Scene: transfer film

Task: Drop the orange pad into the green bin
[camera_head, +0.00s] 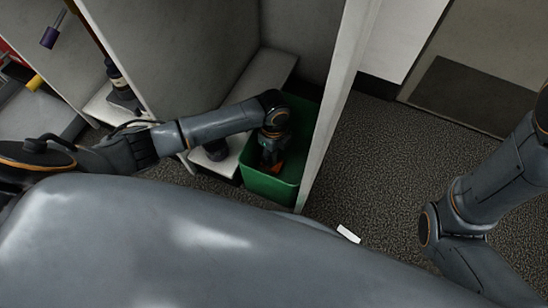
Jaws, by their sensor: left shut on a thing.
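The green bin (270,188) stands at the middle of the view, between a grey panel and a white upright panel. My left arm comes in from the left, and its dark gripper (270,158) points down inside the bin's opening. The gripper is shut on the orange pad (278,169), which shows as a small orange patch at the fingertips. Most of the pad is hidden by the gripper. I cannot tell whether the pad touches the bin's floor. My right arm shows at the right edge, but its gripper is out of view.
The white upright panel (335,100) stands close along the bin's right side. A white ledge (262,85) runs behind the bin. A small white piece (348,233) lies on the dark carpet (400,170). The carpet at right is mostly clear.

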